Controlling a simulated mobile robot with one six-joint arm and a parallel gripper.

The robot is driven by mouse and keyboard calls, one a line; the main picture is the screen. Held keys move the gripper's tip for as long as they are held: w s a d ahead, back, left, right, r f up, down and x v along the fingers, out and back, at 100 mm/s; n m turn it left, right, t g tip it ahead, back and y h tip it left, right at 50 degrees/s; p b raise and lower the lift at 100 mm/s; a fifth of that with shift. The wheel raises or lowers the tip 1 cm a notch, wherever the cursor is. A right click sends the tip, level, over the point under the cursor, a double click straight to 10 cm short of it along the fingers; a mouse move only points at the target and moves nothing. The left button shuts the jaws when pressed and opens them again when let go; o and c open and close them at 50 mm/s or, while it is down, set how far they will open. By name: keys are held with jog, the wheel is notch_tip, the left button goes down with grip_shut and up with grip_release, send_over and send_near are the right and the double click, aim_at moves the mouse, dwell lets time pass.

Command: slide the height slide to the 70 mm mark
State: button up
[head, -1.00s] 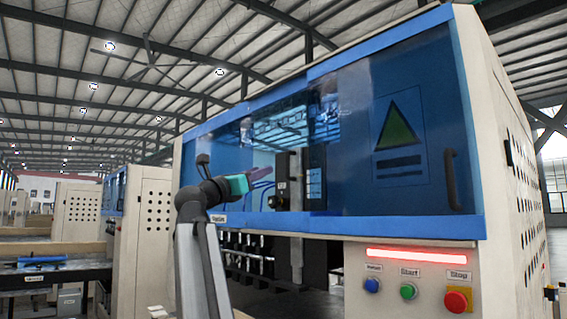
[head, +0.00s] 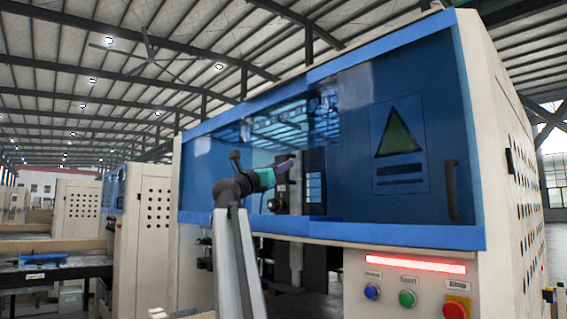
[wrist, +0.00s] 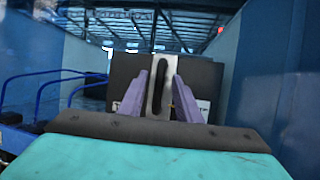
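In the wrist view a pale upright metal plate with a dark slot (wrist: 159,88) stands ahead, in front of a dark block (wrist: 124,72). It looks like the height slide, but I see no readable scale or 70 mm mark. My gripper (wrist: 164,72) has two purple fingers, apart, on either side of the plate in the picture. I cannot tell whether they reach it or touch it. In the head view my gripper (head: 287,164) is at the machine's blue window, beside a dark upright unit (head: 313,178) with a round black knob (head: 273,205).
The machine's blue hood (head: 400,215) has a black handle (head: 452,190). Below are a blue button (head: 372,292), a green button (head: 407,298), a red stop button (head: 456,308) and a lit red bar (head: 415,263). Blue curved tubes (wrist: 45,80) run at left in the wrist view.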

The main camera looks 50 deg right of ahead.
jog(key=shift+x, duration=1)
jog(key=shift+c, duration=0.4)
grip_shut()
